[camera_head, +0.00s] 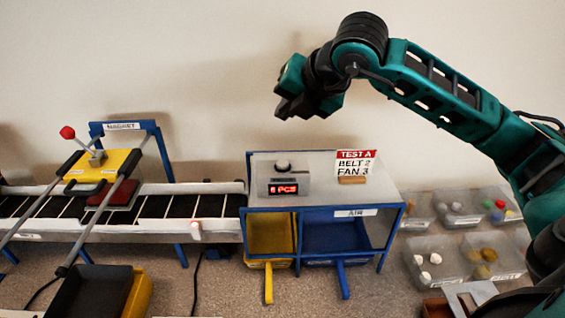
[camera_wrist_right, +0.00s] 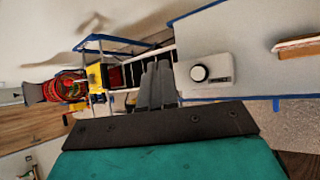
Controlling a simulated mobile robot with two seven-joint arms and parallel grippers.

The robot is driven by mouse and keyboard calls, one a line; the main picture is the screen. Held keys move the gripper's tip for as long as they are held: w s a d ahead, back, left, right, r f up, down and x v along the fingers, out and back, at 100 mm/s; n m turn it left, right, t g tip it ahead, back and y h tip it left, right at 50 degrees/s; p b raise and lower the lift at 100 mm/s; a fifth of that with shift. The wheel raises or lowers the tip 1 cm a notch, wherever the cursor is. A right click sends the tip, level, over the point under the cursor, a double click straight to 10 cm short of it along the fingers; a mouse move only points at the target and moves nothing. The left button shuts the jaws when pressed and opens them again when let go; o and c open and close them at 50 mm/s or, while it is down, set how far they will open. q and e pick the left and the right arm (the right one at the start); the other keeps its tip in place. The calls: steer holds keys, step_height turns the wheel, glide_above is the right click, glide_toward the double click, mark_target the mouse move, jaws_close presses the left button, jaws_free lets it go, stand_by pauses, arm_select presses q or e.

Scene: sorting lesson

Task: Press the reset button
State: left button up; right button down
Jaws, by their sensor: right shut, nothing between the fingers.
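A small grey box (camera_head: 289,185) with a red lit display stands on the grey-topped blue-framed stand. My right gripper (camera_head: 280,110) is shut and empty. It hangs in the air above the button in the head view, clearly apart from it. Its two fingers also show in the wrist view (camera_wrist_right: 157,75), close together. My left gripper is not in view.
A sign reading TEST A, BELT 2, FAN 3 (camera_head: 355,163) stands right of the box. The belt (camera_head: 155,207) and magnet frame with a red-knobbed lever (camera_head: 68,132) are at left. Clear bins (camera_head: 437,263) lie at right. A wall is behind.

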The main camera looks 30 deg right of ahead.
steer(key=b, duration=0.4)
glide_above(286, 164)
step_height(286, 164, down, 7)
steer(key=shift+f, duration=0.1)
steer(key=shift+f+b, duration=0.35)
steer(key=shift+b, duration=0.3)
stand_by(1.1)
steer(key=shift+f, duration=0.1)
steer(key=shift+f+b, duration=0.3)
steer(key=shift+b, duration=0.45)
